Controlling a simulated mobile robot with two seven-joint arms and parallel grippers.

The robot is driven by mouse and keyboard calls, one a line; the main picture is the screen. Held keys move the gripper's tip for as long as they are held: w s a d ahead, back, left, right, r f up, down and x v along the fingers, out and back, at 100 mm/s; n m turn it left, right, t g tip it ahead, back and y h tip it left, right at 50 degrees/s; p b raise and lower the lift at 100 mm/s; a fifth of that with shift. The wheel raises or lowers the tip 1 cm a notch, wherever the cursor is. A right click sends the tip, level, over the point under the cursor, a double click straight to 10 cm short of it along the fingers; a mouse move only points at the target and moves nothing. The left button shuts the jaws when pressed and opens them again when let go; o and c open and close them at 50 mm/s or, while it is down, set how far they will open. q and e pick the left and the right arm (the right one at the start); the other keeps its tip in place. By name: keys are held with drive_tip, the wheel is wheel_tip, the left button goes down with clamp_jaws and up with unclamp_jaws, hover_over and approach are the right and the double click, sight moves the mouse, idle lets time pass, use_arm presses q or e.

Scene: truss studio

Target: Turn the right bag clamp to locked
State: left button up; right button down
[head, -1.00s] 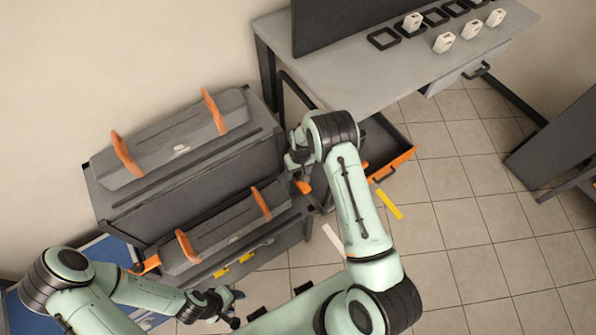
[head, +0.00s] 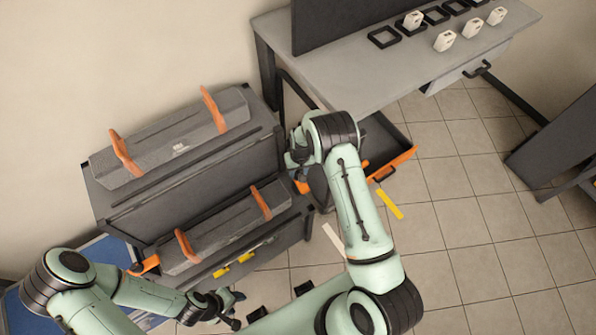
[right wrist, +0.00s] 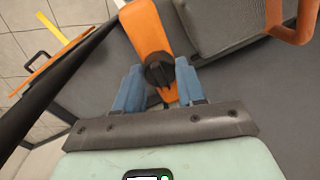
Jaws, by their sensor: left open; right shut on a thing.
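The right bag clamp is an orange lever (right wrist: 146,25) with a black round knob (right wrist: 160,71) in the right wrist view. My right gripper (right wrist: 158,80) is shut on this clamp at the knob, one blue finger on each side. In the head view, the clamp's orange end (head: 302,187) shows just below my right wrist at the cart's right end; my arm hides the rest. The other orange clamp (head: 147,264) is at the cart's lower left. My left gripper (head: 238,308) is open and empty in front of the cart.
The grey cart carries two long grey bags with orange handles, an upper bag (head: 172,140) and a lower bag (head: 225,228). An open orange-edged drawer (head: 392,165) is right of my right arm. A grey bench (head: 400,70) with white items stands behind. Tiled floor is free at right.

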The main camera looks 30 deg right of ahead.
drive_tip(key=m+b, duration=0.1)
drive_tip(key=m, duration=0.1)
drive_tip(key=shift+m, duration=1.1)
drive_tip(key=shift+s+m, duration=0.1)
drive_tip(key=shift+m, duration=0.9)
drive_tip(key=m, duration=0.2)
drive_tip(key=shift+m, duration=0.3)
drive_tip(key=m, duration=0.3)
drive_tip(key=shift+r+m+t+h, duration=0.1)
drive_tip(key=shift+m+t+h, duration=0.2)
use_arm(q)
drive_tip(key=shift+p, duration=0.65)
use_arm(e)
drive_tip(key=shift+m, duration=2)
use_arm(q)
drive_tip(key=shift+r, duration=0.1)
use_arm(e)
drive_tip(key=c, duration=0.7)
unclamp_jaws()
